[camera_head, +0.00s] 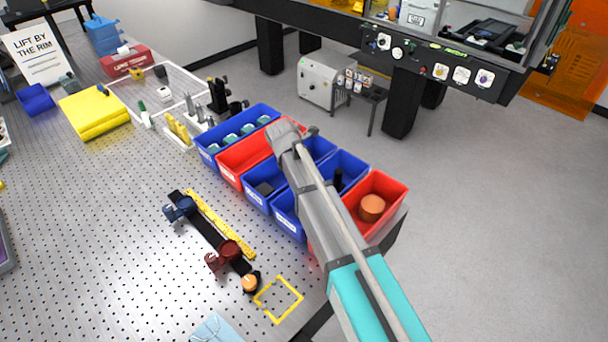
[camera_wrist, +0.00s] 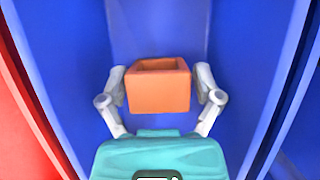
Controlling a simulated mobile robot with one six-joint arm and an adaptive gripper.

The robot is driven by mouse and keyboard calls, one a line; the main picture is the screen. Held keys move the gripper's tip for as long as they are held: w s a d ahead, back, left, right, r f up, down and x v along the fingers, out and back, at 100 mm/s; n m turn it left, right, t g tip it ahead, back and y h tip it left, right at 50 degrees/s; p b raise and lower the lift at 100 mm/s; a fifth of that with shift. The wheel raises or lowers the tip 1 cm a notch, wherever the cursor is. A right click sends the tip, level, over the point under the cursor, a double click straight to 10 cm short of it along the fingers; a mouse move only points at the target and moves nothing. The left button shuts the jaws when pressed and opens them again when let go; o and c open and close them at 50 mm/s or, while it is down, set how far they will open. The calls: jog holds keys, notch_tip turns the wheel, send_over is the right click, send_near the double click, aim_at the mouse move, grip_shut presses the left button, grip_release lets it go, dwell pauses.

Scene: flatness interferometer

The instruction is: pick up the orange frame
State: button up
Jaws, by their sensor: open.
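The orange frame (camera_wrist: 159,90) is a small box-like piece with an open, hollow top. In the wrist view it is inside a blue bin (camera_wrist: 155,30), in front of the bin's back wall. My gripper (camera_wrist: 160,78) is open, with one pale finger on each side of the frame. A narrow gap seems to show on both sides, but I cannot tell whether either finger touches it. In the head view my arm hides the frame and my gripper.
A row of blue and red bins (camera_head: 230,175) lines the perforated table (camera_head: 110,240). The red bin (camera_head: 390,190) at the row's near end holds an orange round piece (camera_head: 371,207). A black rail (camera_head: 215,235) with mounts lies left of the bins. Bin walls stand close on both sides of my gripper.

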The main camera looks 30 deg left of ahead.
dwell(0.5)
jog(key=c, duration=1)
